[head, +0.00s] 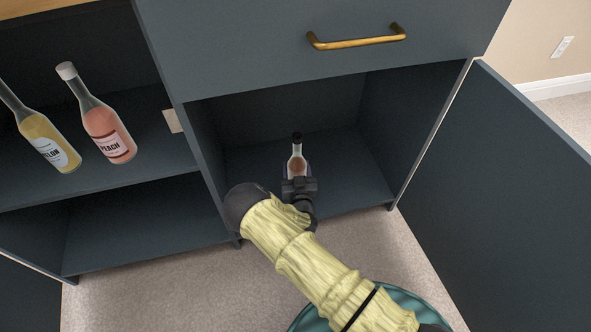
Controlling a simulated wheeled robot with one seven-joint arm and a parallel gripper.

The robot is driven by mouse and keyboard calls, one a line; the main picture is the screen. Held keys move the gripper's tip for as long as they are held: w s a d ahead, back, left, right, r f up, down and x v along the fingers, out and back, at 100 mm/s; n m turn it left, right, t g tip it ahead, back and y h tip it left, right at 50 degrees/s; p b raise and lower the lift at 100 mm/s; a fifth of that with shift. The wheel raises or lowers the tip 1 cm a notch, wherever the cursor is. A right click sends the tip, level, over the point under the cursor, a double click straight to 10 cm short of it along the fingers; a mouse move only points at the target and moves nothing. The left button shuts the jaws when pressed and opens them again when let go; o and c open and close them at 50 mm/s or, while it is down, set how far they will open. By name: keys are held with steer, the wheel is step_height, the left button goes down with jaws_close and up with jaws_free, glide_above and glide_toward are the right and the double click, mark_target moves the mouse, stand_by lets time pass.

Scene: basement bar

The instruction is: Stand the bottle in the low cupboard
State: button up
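A small clear bottle (297,161) with a black cap and a peach-coloured lower part is inside the low cupboard (358,172). It looks upright. My gripper (297,178) reaches in from the front and is right at the bottle's lower part. My wrist hides the bottle's base, so I cannot tell whether it touches the cupboard floor. The fingers are mostly hidden, and I cannot tell whether they are closed on the bottle. The cupboard door (500,190) stands open on the right.
A drawer with a brass handle (356,38) is above the cupboard opening. A peach bottle (106,128) and a yellow bottle (48,140) stand on the open shelf at left. The cupboard floor beside my gripper is clear.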

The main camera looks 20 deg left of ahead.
steer(key=o, duration=1.6)
steer(key=shift+f, duration=0.1)
steer(key=shift+p+v, duration=2.8)
steer(key=shift+v, duration=3.35)
steer(key=shift+a, duration=0.1)
